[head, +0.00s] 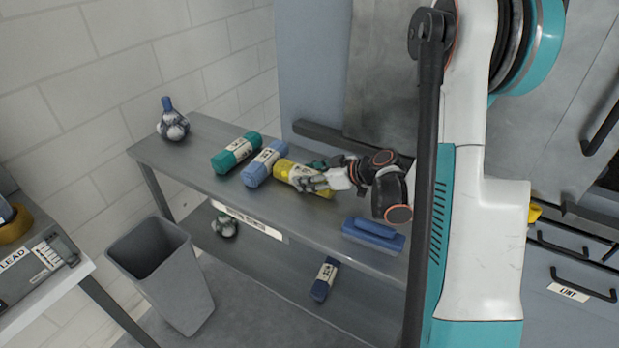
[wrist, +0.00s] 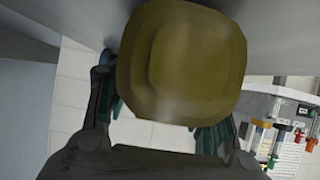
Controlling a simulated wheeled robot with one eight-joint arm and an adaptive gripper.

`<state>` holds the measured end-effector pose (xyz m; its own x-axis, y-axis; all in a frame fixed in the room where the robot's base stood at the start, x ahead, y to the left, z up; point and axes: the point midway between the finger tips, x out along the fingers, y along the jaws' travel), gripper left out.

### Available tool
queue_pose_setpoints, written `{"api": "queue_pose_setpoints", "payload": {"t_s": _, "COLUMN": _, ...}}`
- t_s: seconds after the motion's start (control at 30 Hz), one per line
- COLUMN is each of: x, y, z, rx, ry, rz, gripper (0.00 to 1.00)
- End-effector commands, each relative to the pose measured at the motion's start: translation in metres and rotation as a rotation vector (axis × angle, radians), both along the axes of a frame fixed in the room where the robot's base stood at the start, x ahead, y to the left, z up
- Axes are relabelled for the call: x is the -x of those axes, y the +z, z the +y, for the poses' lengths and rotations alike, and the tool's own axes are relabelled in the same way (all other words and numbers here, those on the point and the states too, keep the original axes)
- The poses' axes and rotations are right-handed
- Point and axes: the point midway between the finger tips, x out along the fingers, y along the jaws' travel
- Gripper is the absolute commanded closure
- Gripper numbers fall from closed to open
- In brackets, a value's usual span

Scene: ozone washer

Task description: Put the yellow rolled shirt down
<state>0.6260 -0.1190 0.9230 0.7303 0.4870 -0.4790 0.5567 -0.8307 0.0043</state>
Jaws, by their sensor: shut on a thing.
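The yellow rolled shirt (head: 287,172) lies at the height of the metal shelf's top (head: 205,172), to the right of a light blue roll. Whether it rests on the shelf or hangs just above it I cannot tell. My gripper (head: 318,178) is shut on its right part and hides some of it. In the wrist view the end of the yellow roll (wrist: 182,62) fills the upper middle, between the fingers of my gripper (wrist: 170,125).
A teal roll (head: 236,152) and the light blue roll (head: 264,163) lie left of the yellow one. A blue brush-like block (head: 373,234) lies at the shelf's front right. A dark blue roll (head: 324,279) is on the lower shelf. A grey bin (head: 165,275) stands in front.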

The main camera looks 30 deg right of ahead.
Motion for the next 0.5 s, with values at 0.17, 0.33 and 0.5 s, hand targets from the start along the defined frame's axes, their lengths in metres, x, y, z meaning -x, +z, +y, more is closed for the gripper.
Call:
{"api": "queue_pose_setpoints", "payload": {"t_s": 0.17, "x": -0.0001, "y": -0.0034, "z": 0.0, "rx": 0.0, "ry": 0.0, "rz": 0.0, "gripper": 0.8}}
{"api": "queue_pose_setpoints", "payload": {"t_s": 0.33, "x": -0.0001, "y": -0.002, "z": 0.0, "rx": 0.0, "ry": 0.0, "rz": 0.0, "gripper": 0.31}}
{"api": "queue_pose_setpoints", "payload": {"t_s": 0.5, "x": 0.0, "y": -0.0019, "z": 0.0, "rx": 0.0, "ry": 0.0, "rz": 0.0, "gripper": 0.31}}
